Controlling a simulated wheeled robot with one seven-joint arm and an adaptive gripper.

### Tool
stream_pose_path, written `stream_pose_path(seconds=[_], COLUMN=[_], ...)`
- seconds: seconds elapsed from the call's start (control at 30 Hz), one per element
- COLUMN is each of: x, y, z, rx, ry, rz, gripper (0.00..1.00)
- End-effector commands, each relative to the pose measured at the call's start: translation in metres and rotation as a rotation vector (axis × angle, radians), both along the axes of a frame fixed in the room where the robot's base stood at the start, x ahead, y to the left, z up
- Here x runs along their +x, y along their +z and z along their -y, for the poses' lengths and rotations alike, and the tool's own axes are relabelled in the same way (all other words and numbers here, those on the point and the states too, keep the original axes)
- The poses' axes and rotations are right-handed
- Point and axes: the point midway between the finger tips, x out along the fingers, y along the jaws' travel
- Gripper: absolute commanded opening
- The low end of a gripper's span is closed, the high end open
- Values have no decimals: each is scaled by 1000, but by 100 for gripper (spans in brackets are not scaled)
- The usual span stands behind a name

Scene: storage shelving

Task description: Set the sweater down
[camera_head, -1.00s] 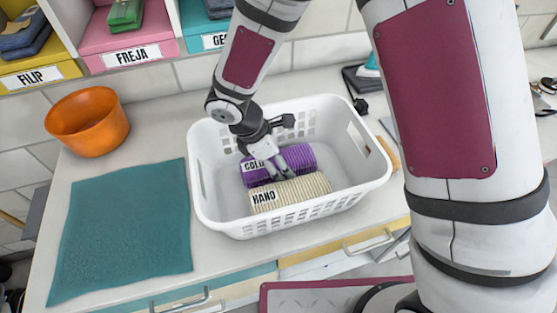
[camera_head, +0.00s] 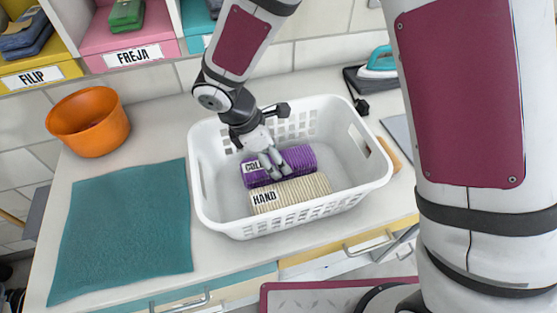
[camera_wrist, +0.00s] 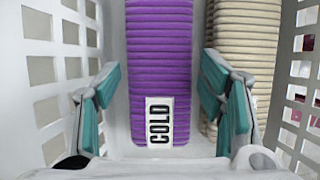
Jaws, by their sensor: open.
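A purple ribbed knit roll (camera_head: 299,158) with a COLD label lies inside the white laundry basket (camera_head: 204,190). A cream ribbed roll (camera_head: 308,187) labelled HAND lies beside it, on the near side. Either could be the sweater; I cannot tell which. My gripper (camera_head: 273,166) is down in the basket at the purple roll. In the wrist view my gripper (camera_wrist: 160,75) is open, with teal-padded fingers on either side of the purple roll (camera_wrist: 159,50). The cream roll (camera_wrist: 246,48) is partly behind the right finger. Contact with the purple roll is unclear.
The perforated basket walls rise close around my gripper. A teal cloth (camera_head: 125,230) lies flat left of the basket, with an orange bowl (camera_head: 88,121) behind it. A teal iron (camera_head: 378,63) stands behind right. Labelled bins (camera_head: 128,47) sit on the shelf at the back left.

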Motion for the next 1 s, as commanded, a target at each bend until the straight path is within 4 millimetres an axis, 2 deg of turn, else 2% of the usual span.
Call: stream_pose_path(seconds=[0.1, 0.3, 0.5, 0.73, 0.87, 1.0], x=[-1, -6, -8, -9, -8, -10], y=[25, 59, 76, 79, 88, 120], z=[-11, -24, -31, -32, -23, 10], rx=[5, 2, 1, 0, 10, 48], ry=[0, 2, 1, 1, -41, -203], rz=[5, 3, 1, 1, 19, 93], gripper=[63, 63, 63, 63, 63, 63])
